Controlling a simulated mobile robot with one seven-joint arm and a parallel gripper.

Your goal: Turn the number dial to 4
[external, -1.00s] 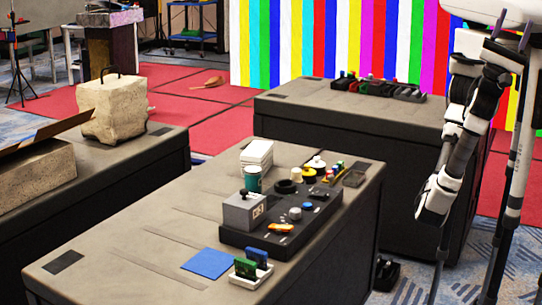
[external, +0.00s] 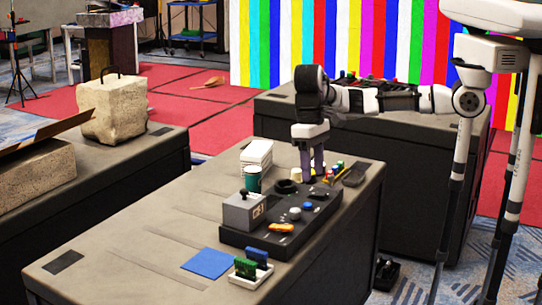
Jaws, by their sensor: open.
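A black control panel (external: 265,238) lies on the near table. It carries a grey box with a black knob (external: 244,209), a grey round knob (external: 294,213), a blue button (external: 308,206), a black ring (external: 286,187) and an orange handle (external: 281,228). I cannot tell which part is the number dial, as no numbers are readable at this size. My gripper (external: 313,179) points down over the panel's far end, open, behind the grey knob and blue button. It hides the things standing there; contact cannot be told.
A green cup (external: 253,179) and a white stack (external: 257,153) stand left of my gripper. Small coloured pegs (external: 338,168) are close on its right. A blue square (external: 208,263) and a white holder (external: 250,272) lie at the front. The table's left part is mostly clear.

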